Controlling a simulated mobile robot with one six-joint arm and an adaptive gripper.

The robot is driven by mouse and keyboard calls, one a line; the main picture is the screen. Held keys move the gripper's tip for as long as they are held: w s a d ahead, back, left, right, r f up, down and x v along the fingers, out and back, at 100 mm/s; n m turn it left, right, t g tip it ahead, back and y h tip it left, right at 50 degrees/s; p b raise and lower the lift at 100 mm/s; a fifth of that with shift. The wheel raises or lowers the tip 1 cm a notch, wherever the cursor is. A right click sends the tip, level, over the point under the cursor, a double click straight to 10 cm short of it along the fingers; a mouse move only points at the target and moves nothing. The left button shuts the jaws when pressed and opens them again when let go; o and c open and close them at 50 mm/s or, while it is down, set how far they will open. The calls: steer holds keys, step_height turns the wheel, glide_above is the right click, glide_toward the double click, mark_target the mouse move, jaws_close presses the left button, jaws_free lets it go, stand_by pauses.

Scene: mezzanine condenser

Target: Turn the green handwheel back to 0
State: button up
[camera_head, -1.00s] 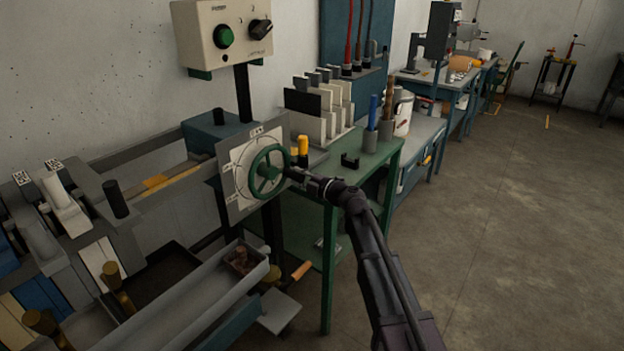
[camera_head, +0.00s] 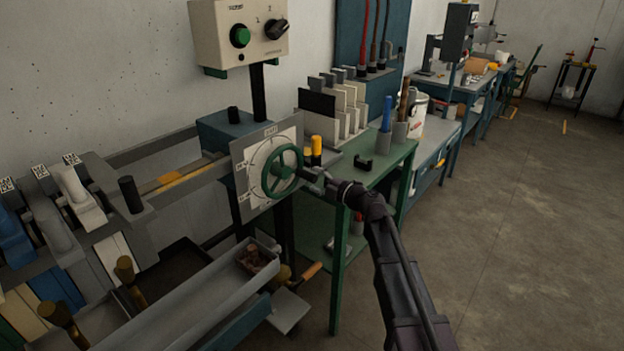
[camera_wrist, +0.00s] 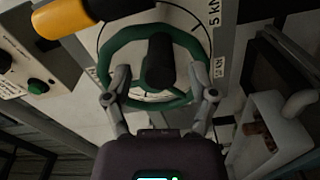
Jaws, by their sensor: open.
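The green handwheel (camera_head: 282,171) stands upright in front of a pale square dial plate (camera_head: 256,163) with a round scale. In the wrist view the handwheel (camera_wrist: 118,45) shows its green rim, a dark central hub and part of the dial, with labels reading "5 KN" and another ending in "KN". My gripper (camera_head: 308,174) reaches the wheel from the right. In the wrist view my gripper (camera_wrist: 161,98) is open, its two fingers apart at the near part of the rim, one on each side of the hub. I cannot tell whether they touch the rim. The pointer and the zero mark are not readable.
A yellow-topped post (camera_head: 316,151) stands close beside the wheel and also shows in the wrist view (camera_wrist: 66,17). A control box (camera_head: 238,34) hangs above. A green table (camera_head: 375,166) with racks and holders lies behind. A grey trough (camera_head: 208,298) is below left. Floor at right is clear.

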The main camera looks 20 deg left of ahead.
steer(key=v, duration=1)
steer(key=shift+s, duration=0.2)
steer(key=shift+a, duration=0.15)
steer(key=shift+f, duration=0.25)
steer(key=c, duration=0.7)
steer(key=shift+w+a+f+t+h+b, duration=0.15)
steer(key=shift+f+t+h+b, duration=0.15)
steer(key=shift+f+b, duration=0.15)
jaws_close()
steer(key=w+a+f+m+t+h+b, duration=0.1)
steer(key=w+f+t+h+b, duration=0.1)
steer(key=f+t+h+b, duration=0.35)
steer(key=w+a+f+m+t+h+b, duration=0.1)
steer(key=w+f+t+h+b, duration=0.15)
steer(key=f+b, duration=0.55)
steer(key=s+a+r+n+t+y+b, duration=0.3)
steer(key=s+a+n+y+b, duration=0.4)
steer(key=s, duration=0.3)
steer(key=shift+s+t+y+b, duration=0.3)
steer(key=shift+t+b, duration=0.35)
steer(key=shift+t, duration=0.25)
